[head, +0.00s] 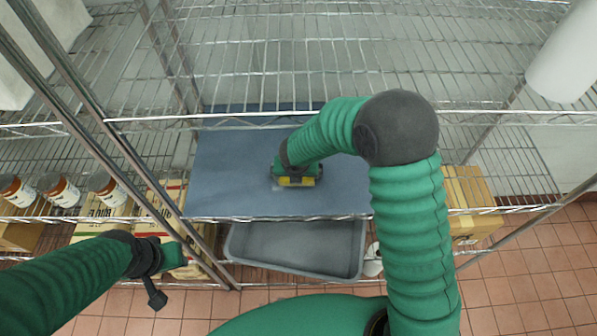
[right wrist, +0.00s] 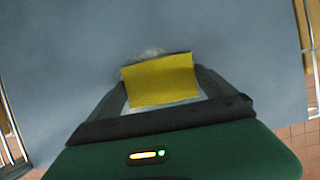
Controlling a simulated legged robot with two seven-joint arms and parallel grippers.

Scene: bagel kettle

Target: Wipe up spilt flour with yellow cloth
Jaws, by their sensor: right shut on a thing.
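The yellow cloth (right wrist: 160,82) is held between the two fingers of my right gripper (right wrist: 162,88). In the head view the cloth (head: 297,181) shows as a yellow strip under my right gripper (head: 298,176), low over the blue-grey mat (head: 230,165). A small pale patch of flour (right wrist: 152,54) shows just beyond the cloth's far edge in the right wrist view. In the head view a faint pale smear (head: 278,188) lies beside the cloth. Whether the cloth touches the mat is hard to tell. My left gripper (head: 165,275) is at the lower left, away from the mat; its fingers are unclear.
The mat lies on a wire shelf (head: 340,118) with metal posts. A grey tub (head: 295,250) sits below it. Jars (head: 60,190) and boxes (head: 103,207) stand on the left. A cardboard box (head: 470,190) is at the right. Much of the mat is bare.

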